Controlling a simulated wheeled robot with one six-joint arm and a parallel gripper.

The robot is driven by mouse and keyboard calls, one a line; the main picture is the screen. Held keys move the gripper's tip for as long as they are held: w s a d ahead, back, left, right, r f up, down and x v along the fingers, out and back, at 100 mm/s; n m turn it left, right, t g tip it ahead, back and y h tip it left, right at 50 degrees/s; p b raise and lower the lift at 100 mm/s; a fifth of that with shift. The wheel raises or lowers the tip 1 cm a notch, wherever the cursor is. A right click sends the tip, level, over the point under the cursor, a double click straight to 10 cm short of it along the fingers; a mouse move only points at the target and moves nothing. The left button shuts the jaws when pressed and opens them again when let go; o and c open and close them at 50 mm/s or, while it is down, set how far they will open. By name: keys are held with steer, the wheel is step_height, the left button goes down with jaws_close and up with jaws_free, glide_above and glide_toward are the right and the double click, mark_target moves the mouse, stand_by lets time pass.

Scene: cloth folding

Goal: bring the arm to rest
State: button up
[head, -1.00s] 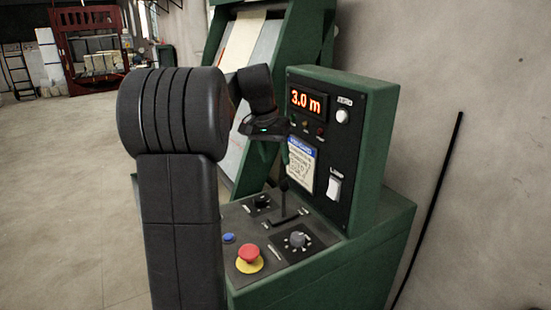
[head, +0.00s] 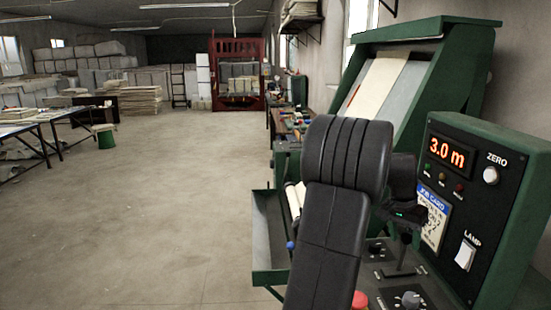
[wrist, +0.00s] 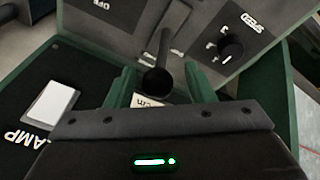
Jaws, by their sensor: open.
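My arm (head: 345,155) stands bent in front of the green control console in the head view. Its wrist, with a small green light, is close to the console's lever (head: 403,255). My gripper (wrist: 160,88) shows in the wrist view with two green fingers apart. The lever's black round knob (wrist: 158,81) appears between or just beyond the fingertips; I cannot tell whether they touch it. The fingers are mostly hidden in the head view.
The console panel (head: 470,215) bears a 3.0 m display, a zero button and a lamp switch (head: 466,254). A red button (head: 360,300) and a dial (head: 410,300) lie near the lever. A green tray (head: 268,240) is left of my arm. Open floor (head: 150,220) lies left.

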steer(key=x, duration=0.3)
steer(key=shift+f, duration=0.1)
steer(key=shift+s+a+f+b, duration=0.1)
steer(key=shift+a+b, duration=0.3)
steer(key=shift+a, duration=0.8)
